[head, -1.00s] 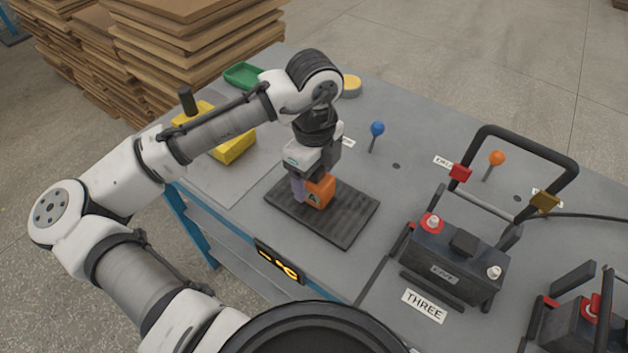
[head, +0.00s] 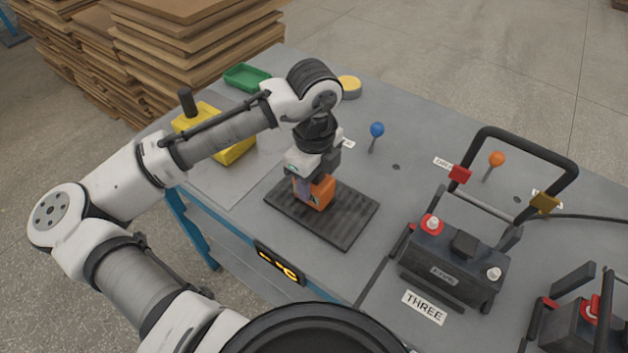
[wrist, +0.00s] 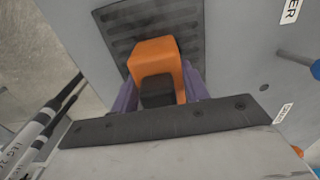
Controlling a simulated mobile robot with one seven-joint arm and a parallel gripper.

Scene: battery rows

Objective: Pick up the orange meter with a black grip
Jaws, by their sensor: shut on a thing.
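The orange meter (head: 321,191) stands on the black ribbed mat (head: 345,226) on the grey bench. In the wrist view the meter (wrist: 160,57) shows its black grip (wrist: 157,90) between the purple fingers. My gripper (head: 303,187) is over the meter from above, and its fingers (wrist: 158,93) are shut on the black grip. The lower part of the meter is partly hidden, and I cannot tell whether it still touches the mat.
A battery with a black handle (head: 455,262) stands right of the mat, with red and yellow clamps nearby. A blue knob (head: 377,129) and an orange knob (head: 497,158) rise behind. A yellow box (head: 236,150) and green tray (head: 246,77) are at left.

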